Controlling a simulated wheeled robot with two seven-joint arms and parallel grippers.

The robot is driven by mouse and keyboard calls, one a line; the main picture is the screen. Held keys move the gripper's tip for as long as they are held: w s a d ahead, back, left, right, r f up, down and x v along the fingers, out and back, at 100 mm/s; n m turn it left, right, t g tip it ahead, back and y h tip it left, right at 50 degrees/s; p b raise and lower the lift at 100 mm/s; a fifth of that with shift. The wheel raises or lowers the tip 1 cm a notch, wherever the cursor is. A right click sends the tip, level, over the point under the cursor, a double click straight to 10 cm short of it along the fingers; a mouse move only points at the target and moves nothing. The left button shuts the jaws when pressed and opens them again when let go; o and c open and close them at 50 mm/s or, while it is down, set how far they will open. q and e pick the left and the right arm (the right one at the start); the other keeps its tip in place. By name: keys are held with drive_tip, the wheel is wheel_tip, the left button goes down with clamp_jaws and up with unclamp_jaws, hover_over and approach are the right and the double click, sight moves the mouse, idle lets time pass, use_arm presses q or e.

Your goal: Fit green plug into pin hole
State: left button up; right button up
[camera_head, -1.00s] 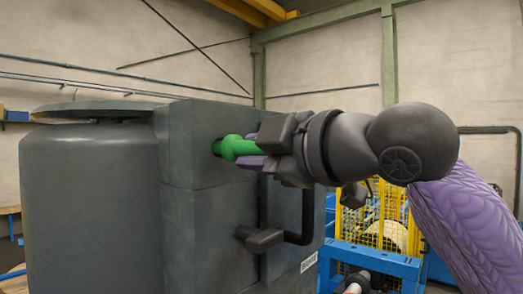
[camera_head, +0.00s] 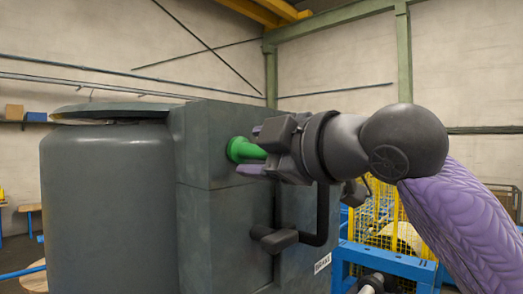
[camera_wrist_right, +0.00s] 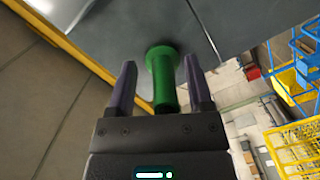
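The green plug (camera_head: 246,150) sits with its wide flanged end against the side of the dark grey housing (camera_head: 194,154). In the right wrist view the flange of the plug (camera_wrist_right: 163,82) meets the grey surface, and its shaft points back toward my gripper. The pin hole is hidden behind the flange. My right gripper (camera_head: 251,151) is open, its purple fingers on either side of the shaft. The right wrist view shows a gap between each finger of the gripper (camera_wrist_right: 160,66) and the plug. My left gripper is not in view.
A black bent handle (camera_head: 290,239) sticks out of the housing just below my right gripper. A blue frame with yellow mesh (camera_head: 392,228) stands behind, at right. The housing's large rounded tank (camera_head: 108,190) fills the left.

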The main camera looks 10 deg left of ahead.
drive_tip(key=shift+d, duration=0.1)
drive_tip(key=b+v, duration=0.2)
drive_tip(key=v, duration=0.1)
drive_tip(key=shift+f, duration=0.35)
drive_tip(key=b+v, duration=0.3)
drive_tip(key=v, duration=0.4)
drive_tip(key=shift+r, duration=0.35)
